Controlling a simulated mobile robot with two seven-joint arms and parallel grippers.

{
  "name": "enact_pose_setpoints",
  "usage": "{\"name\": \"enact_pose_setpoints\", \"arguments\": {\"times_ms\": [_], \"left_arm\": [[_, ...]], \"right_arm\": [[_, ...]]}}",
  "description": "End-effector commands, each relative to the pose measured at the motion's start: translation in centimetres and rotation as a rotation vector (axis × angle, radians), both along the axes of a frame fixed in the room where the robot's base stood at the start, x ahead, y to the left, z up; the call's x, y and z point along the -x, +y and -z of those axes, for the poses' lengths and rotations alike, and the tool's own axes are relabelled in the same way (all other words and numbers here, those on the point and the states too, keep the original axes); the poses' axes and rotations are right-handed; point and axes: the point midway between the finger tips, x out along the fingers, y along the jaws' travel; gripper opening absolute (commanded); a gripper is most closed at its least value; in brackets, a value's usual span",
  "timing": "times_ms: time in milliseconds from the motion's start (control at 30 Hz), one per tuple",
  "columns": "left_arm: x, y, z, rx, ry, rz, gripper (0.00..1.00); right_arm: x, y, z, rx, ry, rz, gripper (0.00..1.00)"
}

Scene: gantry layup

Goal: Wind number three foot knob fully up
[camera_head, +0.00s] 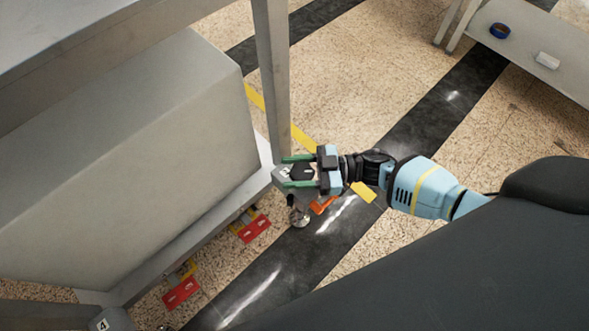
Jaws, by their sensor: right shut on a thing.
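My right gripper (290,172) reaches in from the right at the near corner of the grey machine frame (263,160). Its two green fingers lie on either side of a dark foot knob (302,172) and are shut on it. A small white label shows beside the knob, but its number is too small to read. Below the knob, a metal foot (299,216) stands at the floor, partly hidden by the corner bracket. My left gripper is out of view.
Another corner, marked 4 (102,324), shows at the lower left. Red blocks (254,229) and (181,293) lie along the frame's lower edge. An orange piece (322,204) and a yellow piece (363,191) are below my right wrist. An upright post (272,80) rises behind the gripper.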

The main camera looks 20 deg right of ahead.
Motion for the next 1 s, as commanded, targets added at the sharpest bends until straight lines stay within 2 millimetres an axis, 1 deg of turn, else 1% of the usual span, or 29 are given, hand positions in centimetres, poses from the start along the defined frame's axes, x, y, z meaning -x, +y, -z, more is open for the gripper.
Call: {"name": "enact_pose_setpoints", "arguments": {"times_ms": [100,133,267,533,633,767,1000], "left_arm": [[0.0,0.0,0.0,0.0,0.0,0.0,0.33],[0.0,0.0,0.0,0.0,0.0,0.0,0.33],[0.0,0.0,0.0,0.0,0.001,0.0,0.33],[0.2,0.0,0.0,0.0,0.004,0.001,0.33],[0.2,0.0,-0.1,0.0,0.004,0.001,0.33],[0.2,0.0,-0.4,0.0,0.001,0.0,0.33],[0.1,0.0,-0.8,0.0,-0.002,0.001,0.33]], "right_arm": [[0.0,0.0,0.0,0.0,0.0,0.001,0.26],[0.0,0.0,0.0,0.0,0.0,0.001,0.53],[0.0,0.0,0.0,0.0,0.0,0.001,0.7],[0.0,0.0,0.0,0.0,0.0,0.001,0.71],[0.2,-0.5,0.0,0.001,0.0,0.001,0.71],[0.7,-2.0,0.0,0.003,0.001,0.004,0.71],[2.0,-5.6,0.0,0.002,0.0,0.002,0.71]]}}
